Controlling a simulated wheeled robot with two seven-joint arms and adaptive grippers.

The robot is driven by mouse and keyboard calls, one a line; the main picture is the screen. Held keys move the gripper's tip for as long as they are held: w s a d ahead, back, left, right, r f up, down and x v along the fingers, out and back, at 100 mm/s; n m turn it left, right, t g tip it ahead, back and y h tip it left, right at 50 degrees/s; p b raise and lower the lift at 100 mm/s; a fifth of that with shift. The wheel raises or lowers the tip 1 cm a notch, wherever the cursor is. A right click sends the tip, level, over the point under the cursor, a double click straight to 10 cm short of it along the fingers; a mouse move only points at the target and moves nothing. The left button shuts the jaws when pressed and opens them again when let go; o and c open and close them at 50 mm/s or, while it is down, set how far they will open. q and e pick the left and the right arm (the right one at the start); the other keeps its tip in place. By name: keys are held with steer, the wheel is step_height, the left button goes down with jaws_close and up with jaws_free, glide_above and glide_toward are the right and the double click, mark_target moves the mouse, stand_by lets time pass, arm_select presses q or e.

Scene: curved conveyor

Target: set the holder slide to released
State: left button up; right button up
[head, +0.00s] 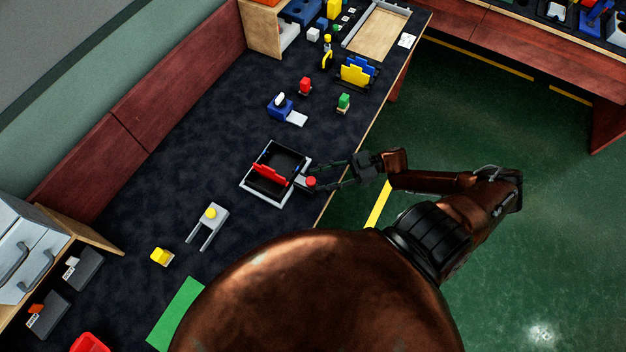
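The holder (249,196) is a black tray in a light grey frame on the dark worktop, with a red bar (270,174) standing inside it. A small grey piece with a red round knob (311,181) sits at its right side; I take it to be the slide. A small blue mark shows just beside it. My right gripper (317,176) reaches in from the right, its two dark fingers spread apart with the tips close to the knob. Whether they touch it is too small to tell. My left gripper is not in view.
A grey fork-shaped part with a yellow knob (210,213) and a yellow block (161,257) lie to the lower left. A blue block with a white piece (281,110), a red piece (305,86) and a green piece (344,102) stand farther back. The worktop left of the holder is clear.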

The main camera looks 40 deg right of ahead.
steer(key=v, duration=0.9)
stand_by(0.3)
